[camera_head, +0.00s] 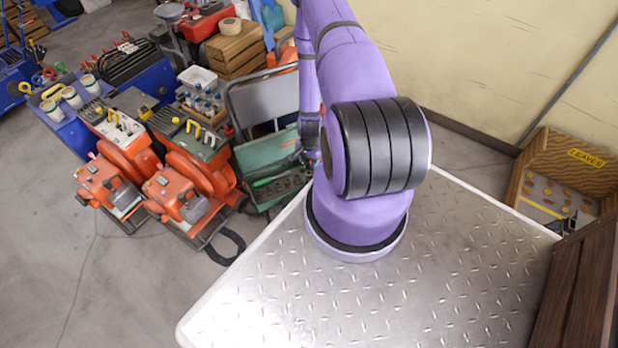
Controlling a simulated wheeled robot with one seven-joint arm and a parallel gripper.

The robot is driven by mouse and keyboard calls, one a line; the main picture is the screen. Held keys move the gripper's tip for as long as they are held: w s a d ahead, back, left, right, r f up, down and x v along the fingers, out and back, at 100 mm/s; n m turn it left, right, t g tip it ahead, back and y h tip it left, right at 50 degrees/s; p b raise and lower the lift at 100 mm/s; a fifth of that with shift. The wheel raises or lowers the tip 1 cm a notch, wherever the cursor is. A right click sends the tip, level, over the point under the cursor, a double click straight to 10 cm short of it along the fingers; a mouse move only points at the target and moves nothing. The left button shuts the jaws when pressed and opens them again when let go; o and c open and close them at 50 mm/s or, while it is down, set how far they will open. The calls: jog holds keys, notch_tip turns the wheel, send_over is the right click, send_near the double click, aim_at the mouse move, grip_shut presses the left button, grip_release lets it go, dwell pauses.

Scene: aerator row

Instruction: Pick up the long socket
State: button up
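A green metal case (262,153) stands open on the floor beyond my metal deck, left of my arm. Dark, round socket-like pieces (284,188) sit in its lower part, with a green-handled tool (268,181) across them. I cannot tell which piece is the long socket. My gripper (312,158) hangs at the right edge of the case, small and dark, partly hidden behind my purple arm. Its fingers are not clear, so I cannot see whether it is open or holds anything.
Two orange machines (185,188) stand left of the case, with a black strap on the floor. A grey folding chair (262,103) is behind it. Blue tool bins (70,125) and wooden crates (233,50) lie farther back. A leaves box (570,175) is at right. Floor at lower left is clear.

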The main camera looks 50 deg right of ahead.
aim_at(309, 173)
notch_tip(309, 173, down, 9)
jog(key=shift+w+a+r, duration=0.1)
jog(key=shift+w, duration=0.05)
dwell(0.4)
jog(key=c, duration=0.7)
jog(key=shift+r, duration=6)
